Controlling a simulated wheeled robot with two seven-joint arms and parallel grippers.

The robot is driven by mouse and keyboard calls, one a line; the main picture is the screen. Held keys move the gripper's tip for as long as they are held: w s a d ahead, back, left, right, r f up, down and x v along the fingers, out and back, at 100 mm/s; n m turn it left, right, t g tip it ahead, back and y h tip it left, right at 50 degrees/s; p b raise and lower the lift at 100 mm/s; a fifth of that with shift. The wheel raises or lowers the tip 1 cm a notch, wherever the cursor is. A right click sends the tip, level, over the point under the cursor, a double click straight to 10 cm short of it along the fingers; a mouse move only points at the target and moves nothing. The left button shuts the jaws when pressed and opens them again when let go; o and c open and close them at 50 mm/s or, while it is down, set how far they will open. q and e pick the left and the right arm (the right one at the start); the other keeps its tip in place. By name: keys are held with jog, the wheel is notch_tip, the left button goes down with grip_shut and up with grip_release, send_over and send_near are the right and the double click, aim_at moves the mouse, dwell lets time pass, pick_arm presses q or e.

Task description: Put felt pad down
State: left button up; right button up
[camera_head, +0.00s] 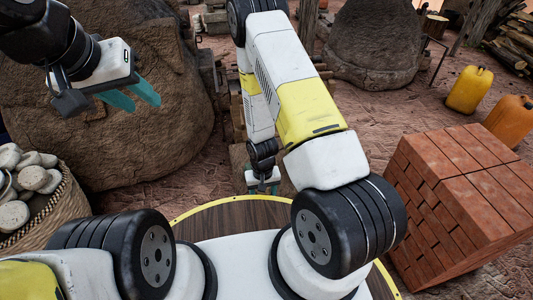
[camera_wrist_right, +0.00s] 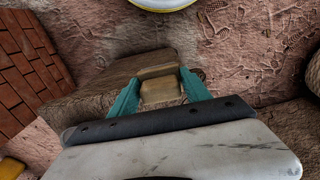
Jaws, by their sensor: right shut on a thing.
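My right gripper (camera_wrist_right: 158,92) shows in the right wrist view, its teal fingers shut on a small tan piece (camera_wrist_right: 161,90), which looks like the felt pad. The piece is held over a brown wooden block or stand (camera_wrist_right: 95,100); I cannot tell whether it touches that top. In the head view the right gripper (camera_head: 263,184) is small, low beyond my arm, and what it holds is hidden there. My left gripper (camera_head: 132,97) is at upper left in the head view, its teal fingers apart and empty, in front of a big mud kiln (camera_head: 130,140).
A stack of red bricks (camera_head: 470,195) stands at the right, with yellow (camera_head: 468,90) and orange (camera_head: 511,120) jerrycans behind. A basket (camera_head: 45,222) of pale stones is at the left. Another dark mud dome (camera_head: 372,45) stands at the back. Open dirt floor lies between them.

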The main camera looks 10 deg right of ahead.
jog(key=w+d, duration=0.2)
jog(key=w, duration=0.2)
jog(key=w+d, duration=0.2)
jog(key=w, duration=0.2)
jog(key=w+d+f, duration=0.1)
jog(key=w+d, duration=0.1)
jog(key=w, duration=0.2)
jog(key=shift+w+f, duration=0.1)
jog(key=shift+w, duration=0.05)
jog(key=shift+w+d+f, duration=0.1)
jog(key=shift+w+d, duration=0.15)
jog(key=shift+w, duration=0.2)
jog(key=shift+w+d+f, duration=0.1)
jog(key=shift+w+d, duration=0.1)
jog(key=shift+w, duration=0.25)
notch_tip(320, 180, down, 3)
jog(key=shift+s+a+r, duration=0.1)
jog(key=shift+r, duration=0.1)
jog(key=shift+f, duration=0.15)
jog(key=shift+c, duration=1.2)
jog(key=o, duration=1.5)
jog(key=shift+c, duration=0.2)
